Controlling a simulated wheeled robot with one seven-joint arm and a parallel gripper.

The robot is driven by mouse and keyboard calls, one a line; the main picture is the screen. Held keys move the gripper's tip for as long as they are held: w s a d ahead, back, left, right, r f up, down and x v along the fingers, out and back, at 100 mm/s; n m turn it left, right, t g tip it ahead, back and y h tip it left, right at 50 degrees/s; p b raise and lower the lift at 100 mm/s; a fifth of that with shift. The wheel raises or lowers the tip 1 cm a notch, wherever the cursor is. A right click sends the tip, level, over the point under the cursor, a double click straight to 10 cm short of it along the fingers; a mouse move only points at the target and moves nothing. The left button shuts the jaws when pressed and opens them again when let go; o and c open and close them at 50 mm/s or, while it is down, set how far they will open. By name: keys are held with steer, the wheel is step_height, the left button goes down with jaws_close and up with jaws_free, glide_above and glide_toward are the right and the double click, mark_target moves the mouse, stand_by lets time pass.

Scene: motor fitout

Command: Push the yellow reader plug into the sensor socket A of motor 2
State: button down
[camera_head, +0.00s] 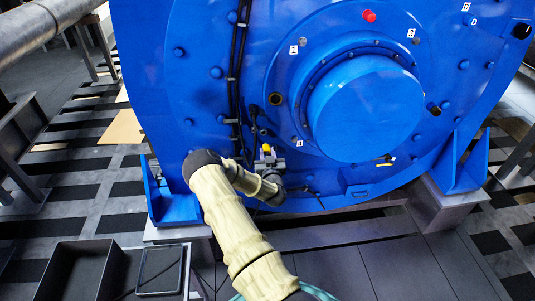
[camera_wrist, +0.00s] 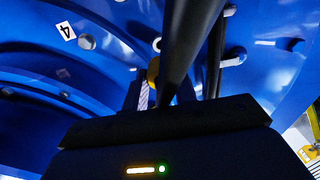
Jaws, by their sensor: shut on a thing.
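The yellow reader plug (camera_head: 266,148) shows as a small yellow spot at the tip of my gripper (camera_head: 268,160), low on the front of the big blue motor (camera_head: 365,105). My gripper is shut on the plug, close to the motor face. In the wrist view, a small yellow-brown piece (camera_wrist: 153,68) shows beyond a dark block with a lit bar and green light. A thick black cable crosses in front and hides much of the grip. I cannot make out which opening is socket A, or whether the plug touches it.
A label 4 (camera_wrist: 65,30) sits beside a round bolt head. Black cables (camera_head: 238,75) run down the motor face, left of the hub. A red cap (camera_head: 369,16) is above. A dark open bin (camera_head: 82,270) and flat panel (camera_head: 160,268) are at lower left.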

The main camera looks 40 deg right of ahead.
mark_target(266, 144)
steer(key=shift+s+a, duration=0.1)
steer(key=shift+b+x, duration=1.15)
steer(key=shift+x, duration=0.9)
steer(key=shift+b+x, duration=0.3)
steer(key=shift+x, duration=0.5)
steer(key=shift+b+x, duration=1.35)
steer(key=shift+x, duration=0.2)
steer(key=c, duration=1)
jaws_free()
steer(key=shift+c, duration=0.2)
steer(key=shift+s, duration=0.15)
